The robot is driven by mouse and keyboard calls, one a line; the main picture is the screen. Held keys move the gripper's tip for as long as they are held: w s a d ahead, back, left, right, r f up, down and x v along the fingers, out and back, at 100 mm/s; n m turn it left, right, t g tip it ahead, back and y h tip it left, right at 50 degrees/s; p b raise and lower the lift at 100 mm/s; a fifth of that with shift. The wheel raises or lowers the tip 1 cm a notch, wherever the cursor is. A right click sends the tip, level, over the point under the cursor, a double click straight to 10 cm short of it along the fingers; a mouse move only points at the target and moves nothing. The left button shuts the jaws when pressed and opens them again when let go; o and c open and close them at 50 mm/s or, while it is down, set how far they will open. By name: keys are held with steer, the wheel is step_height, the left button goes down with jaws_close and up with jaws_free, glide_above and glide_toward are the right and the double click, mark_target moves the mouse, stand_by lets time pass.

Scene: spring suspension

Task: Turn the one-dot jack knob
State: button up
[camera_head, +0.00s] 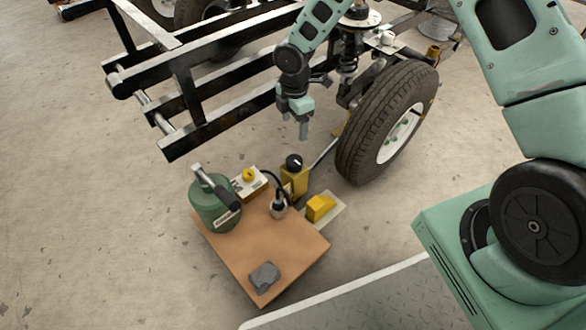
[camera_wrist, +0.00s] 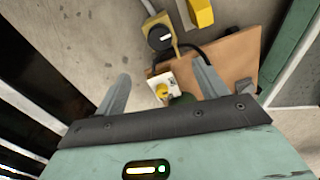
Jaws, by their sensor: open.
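A black round knob with a white mark (camera_head: 294,162) tops a yellow post beside the board; it also shows in the wrist view (camera_wrist: 159,38). A yellow knob (camera_head: 249,175) sits on a white plate on the board; in the wrist view it (camera_wrist: 161,91) appears between my fingers, farther down. I cannot make out dots, so I cannot tell which knob is the one-dot jack knob. My gripper (camera_head: 303,134) is open and empty, pointing down above and behind the black knob, apart from it. It also shows in the wrist view (camera_wrist: 164,79).
A brown board (camera_head: 295,250) carries a green canister (camera_head: 212,208), a small bottle (camera_head: 279,207) and a grey block (camera_head: 264,276). A yellow wedge (camera_head: 320,206) lies to the right. A tire (camera_head: 370,140) and black frame (camera_head: 230,115) stand close to my gripper.

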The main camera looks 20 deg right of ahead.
mark_target(294, 160)
step_height(294, 160, down, 17)
steer(key=b, duration=0.9)
steer(key=shift+f, duration=0.1)
steer(key=c, duration=1)
